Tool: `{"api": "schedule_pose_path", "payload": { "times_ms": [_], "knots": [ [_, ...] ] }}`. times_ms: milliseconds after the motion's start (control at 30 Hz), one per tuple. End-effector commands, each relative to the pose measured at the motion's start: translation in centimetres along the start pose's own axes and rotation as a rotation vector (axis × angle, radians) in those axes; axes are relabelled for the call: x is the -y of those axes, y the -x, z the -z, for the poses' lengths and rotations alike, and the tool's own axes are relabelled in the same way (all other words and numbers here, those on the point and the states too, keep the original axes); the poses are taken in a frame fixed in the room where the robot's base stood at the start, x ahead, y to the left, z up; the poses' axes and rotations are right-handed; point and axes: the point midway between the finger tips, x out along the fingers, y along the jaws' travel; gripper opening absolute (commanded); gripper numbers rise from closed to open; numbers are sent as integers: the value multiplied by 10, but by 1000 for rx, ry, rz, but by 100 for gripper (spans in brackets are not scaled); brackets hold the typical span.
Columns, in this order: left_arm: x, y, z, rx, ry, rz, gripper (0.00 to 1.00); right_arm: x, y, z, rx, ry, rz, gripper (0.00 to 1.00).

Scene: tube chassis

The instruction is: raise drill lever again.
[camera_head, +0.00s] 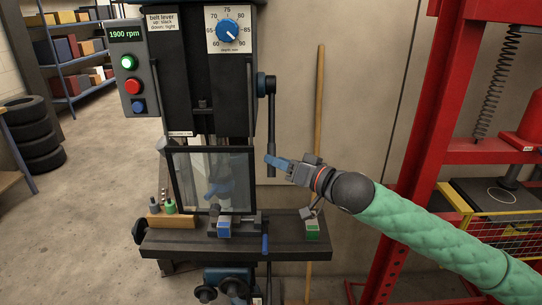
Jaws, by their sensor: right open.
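The drill press (200,75) stands at the centre with a tall dark body. Its dark drill lever (271,120) comes from a hub on the right side of the body and hangs straight down. My right gripper (277,163), with blue fingers, is open at the lever's lower end, reaching in from the right. The fingers overlap the lever in the picture; I cannot tell whether they touch it. My left gripper is not in view.
A framed clear guard (250,170) stands before the spindle. A wooden pole (319,110) leans behind. A red press frame (440,110) stands right.

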Motion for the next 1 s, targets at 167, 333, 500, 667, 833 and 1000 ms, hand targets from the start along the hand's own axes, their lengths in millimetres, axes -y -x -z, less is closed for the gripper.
{"api": "schedule_pose_path", "payload": {
  "times_ms": [167, 333, 500, 667, 833, 1000],
  "knots": [
    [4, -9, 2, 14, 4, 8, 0, 1, -21, 1, 0, 1, 0, 41],
    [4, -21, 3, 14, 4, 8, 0, 0, -30, 0, 1, 1, -1, 41],
    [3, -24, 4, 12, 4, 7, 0, 0, -32, -1, 1, 2, -1, 41],
    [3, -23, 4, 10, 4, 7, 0, 0, -32, -1, 1, 2, -1, 36],
    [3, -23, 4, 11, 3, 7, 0, 0, -32, -1, 1, 2, -1, 2],
    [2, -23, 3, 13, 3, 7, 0, 0, -32, 0, 1, 2, -2, 0]
  ]
}}
